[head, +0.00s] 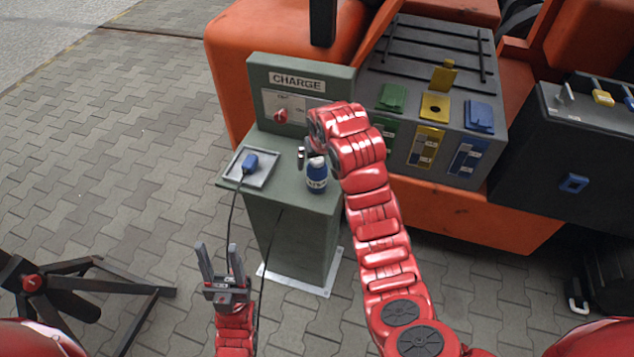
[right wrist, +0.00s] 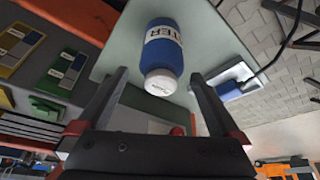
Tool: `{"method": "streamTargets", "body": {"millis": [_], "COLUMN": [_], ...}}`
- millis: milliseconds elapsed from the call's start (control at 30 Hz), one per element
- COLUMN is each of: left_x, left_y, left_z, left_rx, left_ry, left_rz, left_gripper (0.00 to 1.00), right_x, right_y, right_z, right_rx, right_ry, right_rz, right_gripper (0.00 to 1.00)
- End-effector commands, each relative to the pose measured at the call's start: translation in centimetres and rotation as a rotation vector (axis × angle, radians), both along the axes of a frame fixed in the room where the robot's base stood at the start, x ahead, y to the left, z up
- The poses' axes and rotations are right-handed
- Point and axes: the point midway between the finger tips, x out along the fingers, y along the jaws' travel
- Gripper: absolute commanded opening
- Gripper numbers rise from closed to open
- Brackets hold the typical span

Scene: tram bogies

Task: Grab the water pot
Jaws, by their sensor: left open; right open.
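The water pot is a blue bottle (head: 317,178) with a white cap and a white label, standing upright on the green charging stand's shelf (head: 290,195). My right gripper (head: 306,156) is at the bottle's top from behind, partly hidden by my arm. In the right wrist view the bottle (right wrist: 163,48) shows cap toward the camera, between the two open fingers, with gaps on both sides. I cannot tell how far it reaches between them. My left gripper (head: 216,252) is open and empty, low in front of the stand.
A grey tray (head: 262,180) with a blue plug (head: 250,162) and cable sits left of the bottle. The CHARGE panel (head: 298,83) with a red knob (head: 281,115) rises behind.

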Motion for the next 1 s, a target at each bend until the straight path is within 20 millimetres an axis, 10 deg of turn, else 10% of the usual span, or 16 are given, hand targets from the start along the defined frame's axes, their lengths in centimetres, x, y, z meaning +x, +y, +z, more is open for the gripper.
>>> {"method": "streamTargets", "body": {"millis": [767, 1000], "left_x": [0.0, 0.0], "left_y": [0.0, 0.0], "left_z": [1.6, 1.6], "left_rx": [0.0, 0.0], "left_ry": [0.0, 0.0], "left_rz": [0.0, 0.0], "left_gripper": [0.5, 0.5], "right_x": [1.6, 1.6], "right_y": [0.6, 0.6], "right_z": [-5.3, -5.3], "right_rx": [0.0, 0.0], "right_ry": [-0.003, -0.003], "right_rz": [0.002, 0.001], "right_gripper": [1.0, 0.59]}}
